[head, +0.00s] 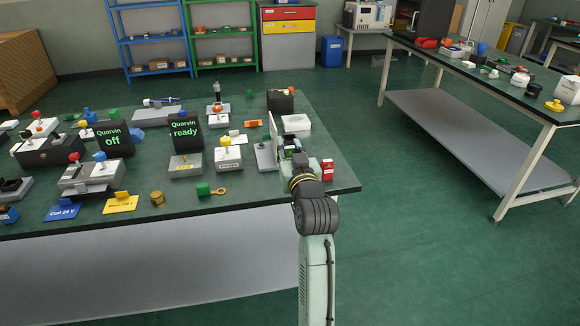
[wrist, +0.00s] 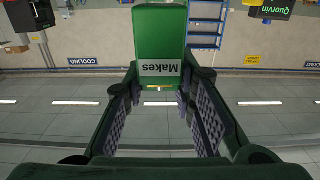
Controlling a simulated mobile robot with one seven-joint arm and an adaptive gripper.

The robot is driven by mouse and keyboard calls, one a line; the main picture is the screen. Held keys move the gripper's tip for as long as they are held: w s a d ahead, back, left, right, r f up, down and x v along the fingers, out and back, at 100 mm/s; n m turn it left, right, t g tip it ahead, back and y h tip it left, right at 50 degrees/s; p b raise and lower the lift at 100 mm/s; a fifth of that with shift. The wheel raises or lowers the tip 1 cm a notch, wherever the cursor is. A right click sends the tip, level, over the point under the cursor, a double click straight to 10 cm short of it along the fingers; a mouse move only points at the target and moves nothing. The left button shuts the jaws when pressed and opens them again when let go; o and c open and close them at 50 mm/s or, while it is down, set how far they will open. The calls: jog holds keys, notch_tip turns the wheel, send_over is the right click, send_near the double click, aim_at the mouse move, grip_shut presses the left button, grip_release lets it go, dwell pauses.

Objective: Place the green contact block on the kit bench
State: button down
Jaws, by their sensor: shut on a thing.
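In the wrist view a green block (wrist: 160,30) with a white label reading "Makes", upside down, sits at the far end of my gripper (wrist: 160,85). The two dark fingers with ribbed pads stand on either side of it and hold it. In the head view my gripper (head: 288,146) is over the right part of the near bench (head: 240,192), and the held block is hidden or too small to make out. I cannot tell which bench is the kit bench.
The near bench is crowded with switch boxes, a "Quorvin off" display (head: 113,140) and a "Quorvin ready" display (head: 185,130). A red box (head: 327,170) stands right of my gripper. A second bench (head: 455,72) with several parts stands at right. Green floor between is clear.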

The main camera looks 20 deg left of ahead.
aim_at(288, 157)
jog(key=s+d+f+b, duration=0.3)
jog(key=s+f+b, duration=0.15)
jog(key=s, duration=0.65)
jog(key=w+a+p, duration=0.1)
jog(key=w, duration=0.4)
jog(key=w+a+p, duration=0.1)
jog(key=w+a, duration=0.1)
jog(key=w, duration=0.3)
jog(key=w+a+p, duration=0.1)
jog(key=w+a, duration=0.1)
jog(key=w, duration=0.3)
jog(key=shift+f, duration=0.65)
jog(key=shift+f+p, duration=0.4)
jog(key=shift+f, duration=1.15)
jog(key=shift+f, duration=0.1)
jog(key=shift+f, duration=0.15)
jog(key=c, duration=1.3)
grip_release()
